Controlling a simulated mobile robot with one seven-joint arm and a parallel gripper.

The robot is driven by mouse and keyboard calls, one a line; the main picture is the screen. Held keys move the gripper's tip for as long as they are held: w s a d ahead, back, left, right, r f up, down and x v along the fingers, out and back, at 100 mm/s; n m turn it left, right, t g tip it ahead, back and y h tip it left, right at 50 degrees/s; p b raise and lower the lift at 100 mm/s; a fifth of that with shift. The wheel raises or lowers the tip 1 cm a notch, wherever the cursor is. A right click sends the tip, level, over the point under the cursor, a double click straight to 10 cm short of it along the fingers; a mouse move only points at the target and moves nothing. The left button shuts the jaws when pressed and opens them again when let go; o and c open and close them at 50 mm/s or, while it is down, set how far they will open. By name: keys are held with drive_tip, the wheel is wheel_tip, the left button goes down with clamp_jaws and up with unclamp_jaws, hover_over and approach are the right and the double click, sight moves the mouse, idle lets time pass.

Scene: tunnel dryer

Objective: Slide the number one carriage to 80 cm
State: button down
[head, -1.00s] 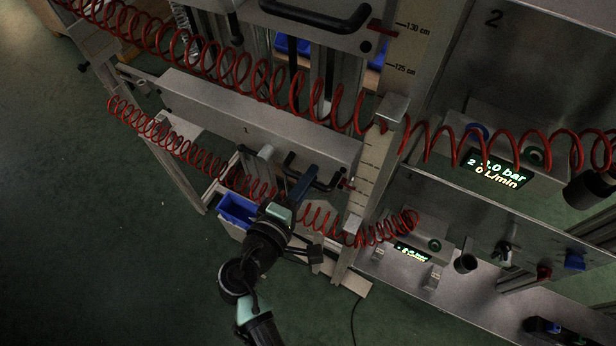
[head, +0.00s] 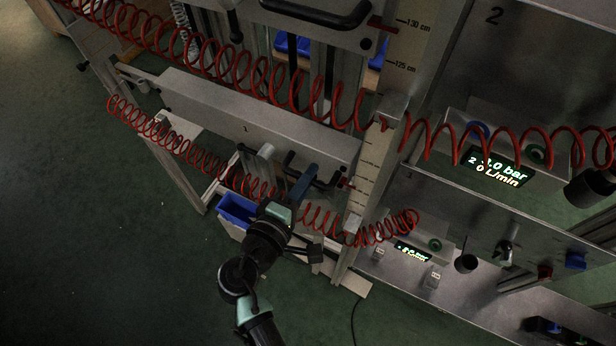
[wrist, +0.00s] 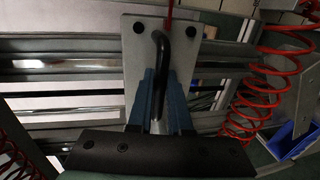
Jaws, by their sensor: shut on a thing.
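The lower carriage, taken as number one, shows in the wrist view as a pale metal plate (wrist: 138,42) with dark bolts and a black bar handle (wrist: 165,45). My gripper (wrist: 158,88) has its blue fingers on either side of the handle and is shut on it. In the head view my gripper (head: 304,183) is at the lower carriage, and its red pointer (head: 344,183) is beside the lower scale (head: 372,165). The lower scale's figures are too small to read. My gripper hides part of the carriage.
Red coiled hoses (head: 190,150) cross in front of the frame and around my arm. An upper carriage with a black handle (head: 318,15) sits above, beside a scale marked 125 and 130 cm. A blue bin (head: 236,208) is below left. Open green floor lies left.

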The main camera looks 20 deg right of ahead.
wheel_tip(320, 180, down, 17)
drive_tip(key=b, duration=1.4)
drive_tip(key=shift+s, duration=0.2)
drive_tip(key=c, duration=0.9)
unclamp_jaws()
drive_tip(key=shift+c, duration=0.2)
drive_tip(key=shift+o, duration=0.5)
drive_tip(key=shift+w+r, duration=0.15)
drive_tip(key=shift+r, duration=0.05)
drive_tip(key=shift+a, duration=0.1)
drive_tip(key=v, duration=1.3)
